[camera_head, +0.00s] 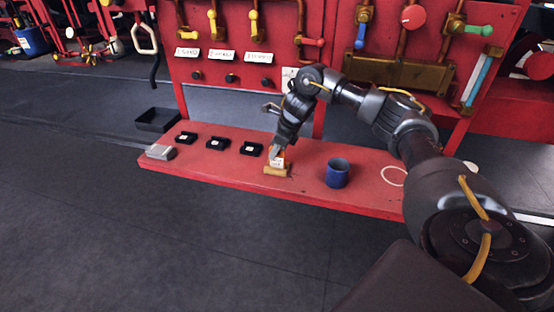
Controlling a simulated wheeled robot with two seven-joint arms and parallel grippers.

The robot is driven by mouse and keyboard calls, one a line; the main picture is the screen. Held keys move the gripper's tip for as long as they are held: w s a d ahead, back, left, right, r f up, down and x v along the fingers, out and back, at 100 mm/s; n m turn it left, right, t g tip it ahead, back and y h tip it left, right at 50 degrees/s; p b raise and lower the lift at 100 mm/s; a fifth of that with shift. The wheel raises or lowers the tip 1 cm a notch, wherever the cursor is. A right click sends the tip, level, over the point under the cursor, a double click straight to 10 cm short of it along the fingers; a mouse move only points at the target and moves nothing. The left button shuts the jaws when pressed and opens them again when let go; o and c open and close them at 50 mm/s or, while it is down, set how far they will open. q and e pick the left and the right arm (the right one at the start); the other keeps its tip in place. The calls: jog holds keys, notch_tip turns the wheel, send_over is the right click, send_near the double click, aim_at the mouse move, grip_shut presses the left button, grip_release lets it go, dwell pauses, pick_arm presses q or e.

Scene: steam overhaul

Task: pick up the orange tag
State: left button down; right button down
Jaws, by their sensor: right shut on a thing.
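The orange tag (279,161) is small, with a white face, and stands upright at a small wooden block (277,171) on the red shelf (235,172). My right gripper (277,151) reaches down from above and is shut on the tag's upper part. The fingers hide some of the tag. I cannot tell whether the tag still touches the block. My left gripper is not in view.
A blue mug (337,173) stands just right of the tag. Black holders (251,148) sit in a row to its left, with a grey box (160,152) at the shelf's left end. A red panel with valves and levers (250,45) rises behind.

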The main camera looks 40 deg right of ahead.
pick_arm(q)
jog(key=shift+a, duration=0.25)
